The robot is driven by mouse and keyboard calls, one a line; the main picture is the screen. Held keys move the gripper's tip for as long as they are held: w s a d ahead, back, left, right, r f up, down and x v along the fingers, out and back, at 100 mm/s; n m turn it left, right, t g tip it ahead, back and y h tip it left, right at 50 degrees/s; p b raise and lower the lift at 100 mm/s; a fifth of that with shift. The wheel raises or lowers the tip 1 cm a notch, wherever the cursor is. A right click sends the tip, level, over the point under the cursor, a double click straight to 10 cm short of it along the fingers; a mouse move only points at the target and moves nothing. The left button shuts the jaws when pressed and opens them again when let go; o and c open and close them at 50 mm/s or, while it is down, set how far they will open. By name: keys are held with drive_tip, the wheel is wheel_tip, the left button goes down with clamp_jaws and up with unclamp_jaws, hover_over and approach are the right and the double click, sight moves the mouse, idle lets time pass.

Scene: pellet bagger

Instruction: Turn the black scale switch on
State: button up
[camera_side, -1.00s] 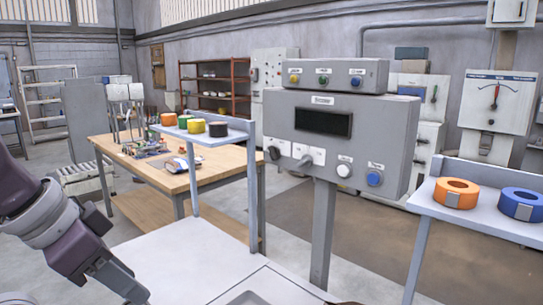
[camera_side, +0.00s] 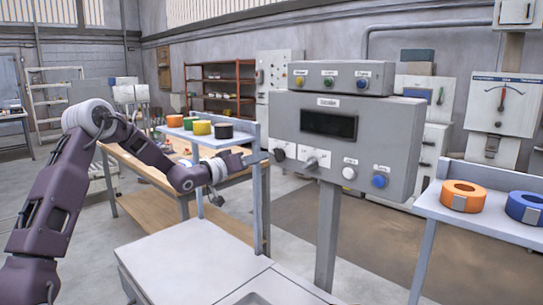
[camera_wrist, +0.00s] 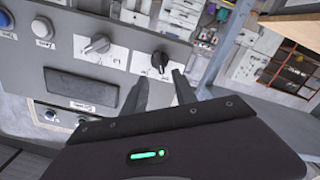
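The black scale switch (camera_side: 279,154) is the small dark knob at the lower left of the grey scale box (camera_side: 400,140). In the wrist view the black switch (camera_wrist: 160,60) is on a white plate, just beyond my fingertips. My gripper (camera_wrist: 160,77) is open, its two dark fingers apart with nothing between them. It is lined up with the switch, and I cannot tell whether it touches it. In the side view my gripper (camera_side: 254,158) is just left of the switch. The scale's display (camera_side: 328,124) is dark.
A grey knob (camera_side: 311,162) is beside the switch, with a white button (camera_side: 349,173) and a blue button (camera_side: 380,181) further right. An upper button box (camera_side: 343,78) sits on top. A shelf with tape rolls (camera_side: 202,127) stands close behind my wrist.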

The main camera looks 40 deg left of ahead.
sight(274, 154)
drive_tip(key=w, duration=0.7)
clamp_jaws()
